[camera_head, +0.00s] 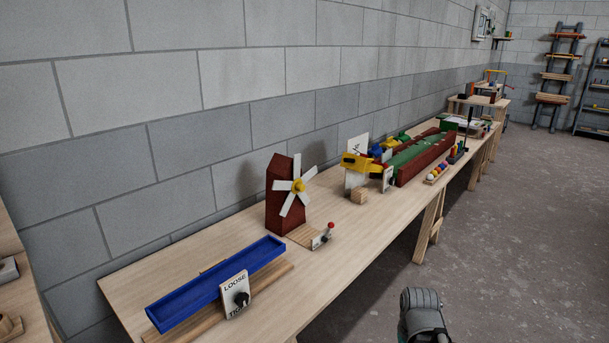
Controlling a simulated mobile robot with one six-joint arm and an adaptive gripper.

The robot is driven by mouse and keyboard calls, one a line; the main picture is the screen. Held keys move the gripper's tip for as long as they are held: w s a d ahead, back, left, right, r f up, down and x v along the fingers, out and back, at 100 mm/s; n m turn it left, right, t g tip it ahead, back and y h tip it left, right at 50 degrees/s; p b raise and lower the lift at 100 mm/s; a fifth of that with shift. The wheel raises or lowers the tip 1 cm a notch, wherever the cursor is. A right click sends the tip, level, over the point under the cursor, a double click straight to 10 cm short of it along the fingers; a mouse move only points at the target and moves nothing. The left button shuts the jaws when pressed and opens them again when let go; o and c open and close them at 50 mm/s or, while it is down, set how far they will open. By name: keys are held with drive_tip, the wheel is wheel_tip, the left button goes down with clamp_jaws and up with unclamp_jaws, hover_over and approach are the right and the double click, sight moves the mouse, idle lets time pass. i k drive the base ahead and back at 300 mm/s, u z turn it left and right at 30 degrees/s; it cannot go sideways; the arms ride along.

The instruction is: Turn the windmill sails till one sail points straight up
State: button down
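The windmill (283,205) is a dark red tapered tower standing on the wooden bench, near the wall. Its white sails (287,206) fan out from a yellow hub (298,186) on its front, facing right and toward me. One sail points close to upward and another to the upper right. At this size I cannot tell whether any sail is exactly upright. A grey rounded part of my arm shows at the bottom edge, right of the bench. My gripper's fingers are not in view.
A blue trough (220,282) with a LOOSE/TIGHT dial (236,294) is in front. Floor (520,230) right of the bench is clear.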

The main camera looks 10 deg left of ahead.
sight(296, 185)
drive_tip(key=k, duration=0.25)
drive_tip(key=u, duration=0.35)
drive_tip(key=i, duration=1.25)
drive_tip(key=z, duration=0.2)
